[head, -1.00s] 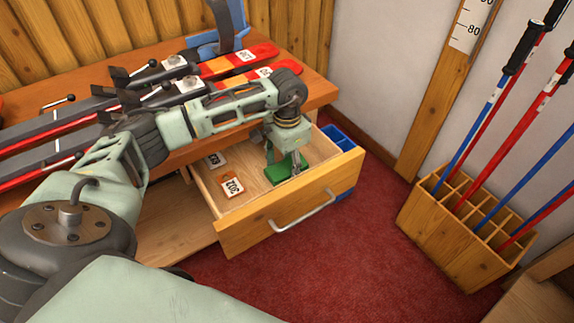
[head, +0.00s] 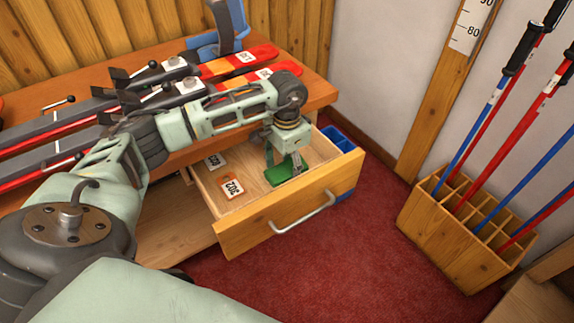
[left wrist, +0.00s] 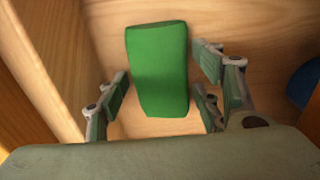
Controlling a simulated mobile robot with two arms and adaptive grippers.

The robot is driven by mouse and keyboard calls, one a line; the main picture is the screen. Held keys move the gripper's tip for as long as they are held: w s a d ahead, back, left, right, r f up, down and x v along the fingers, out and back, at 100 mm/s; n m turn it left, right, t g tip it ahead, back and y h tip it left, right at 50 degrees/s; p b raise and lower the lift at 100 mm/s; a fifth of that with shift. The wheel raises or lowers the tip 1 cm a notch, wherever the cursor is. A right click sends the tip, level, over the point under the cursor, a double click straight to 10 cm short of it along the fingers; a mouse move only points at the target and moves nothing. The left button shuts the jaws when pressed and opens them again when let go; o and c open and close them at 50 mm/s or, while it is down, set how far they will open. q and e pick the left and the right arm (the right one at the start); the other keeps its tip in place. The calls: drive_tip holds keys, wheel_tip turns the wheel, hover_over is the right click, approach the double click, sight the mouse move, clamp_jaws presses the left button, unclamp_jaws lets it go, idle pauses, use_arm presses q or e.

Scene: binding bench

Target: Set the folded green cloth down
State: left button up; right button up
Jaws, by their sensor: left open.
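The folded green cloth (head: 286,172) lies on the floor of the open wooden drawer (head: 288,229), towards its right side. In the left wrist view the cloth (left wrist: 159,68) is a green block lying on the pale wood, between the fingers. My left gripper (head: 285,160) points down into the drawer over the cloth. In the left wrist view its fingers (left wrist: 160,90) are spread, with a gap on each side of the cloth. My right gripper does not show.
Numbered tags (head: 231,187) lie in the drawer left of the cloth. Skis (head: 232,66) lie on the bench above. A blue bin (head: 337,139) stands behind the drawer's right side. A wooden rack (head: 455,236) with poles stands on the right. Red carpet is clear between.

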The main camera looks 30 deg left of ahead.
sight(287, 168)
use_arm(q)
wheel_tip(287, 168, up, 12)
drive_tip(key=p, duration=0.1)
drive_tip(key=shift+p, duration=0.4)
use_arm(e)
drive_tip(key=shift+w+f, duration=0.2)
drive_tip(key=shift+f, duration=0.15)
